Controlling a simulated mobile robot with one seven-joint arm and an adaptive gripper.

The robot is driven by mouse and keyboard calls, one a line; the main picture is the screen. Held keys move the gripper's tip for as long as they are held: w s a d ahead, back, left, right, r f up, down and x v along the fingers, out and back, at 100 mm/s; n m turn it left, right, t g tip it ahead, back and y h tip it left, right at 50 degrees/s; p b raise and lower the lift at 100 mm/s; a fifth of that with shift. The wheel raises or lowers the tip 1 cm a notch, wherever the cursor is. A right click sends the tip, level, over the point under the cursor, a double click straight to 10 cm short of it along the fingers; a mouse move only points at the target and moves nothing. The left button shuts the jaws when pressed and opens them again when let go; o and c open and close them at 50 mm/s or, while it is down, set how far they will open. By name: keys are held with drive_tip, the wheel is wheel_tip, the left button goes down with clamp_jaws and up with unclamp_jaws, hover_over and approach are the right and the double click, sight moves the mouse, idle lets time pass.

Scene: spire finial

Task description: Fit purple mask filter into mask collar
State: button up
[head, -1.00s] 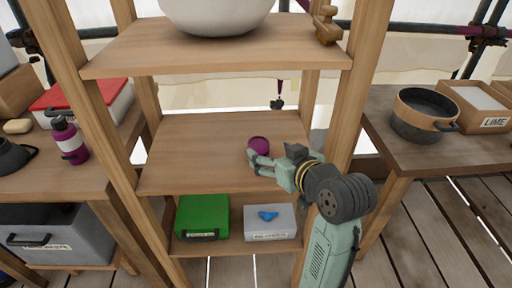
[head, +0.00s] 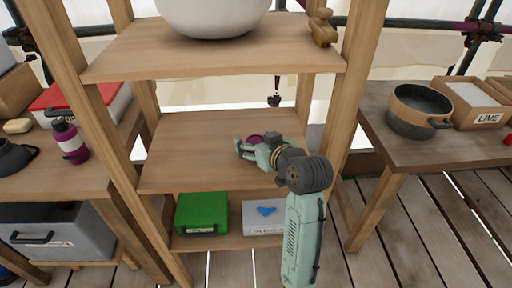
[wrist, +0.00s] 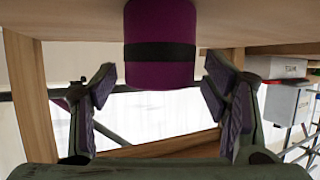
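The purple mask filter, a cylinder with a black band, shows at the top middle of the wrist view (wrist: 160,72). In the head view a small part of the purple cylinder (head: 255,139) shows at the middle shelf, mostly hidden behind my gripper (head: 242,148). My gripper is open in the wrist view (wrist: 160,95), with its two dark pads apart. A gap shows on each side between the filter and the pads, and nothing is held. I cannot make out the mask collar with certainty in either view.
The wooden middle shelf (head: 190,150) is clear to the left of my gripper. Shelf posts stand on both sides. A green box (head: 202,212) and a grey box (head: 262,226) with a blue item (head: 266,210) are below. A pot (head: 418,110) stands on the right table.

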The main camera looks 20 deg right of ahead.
drive_tip(key=c, duration=1.2)
drive_tip(key=shift+r, duration=0.15)
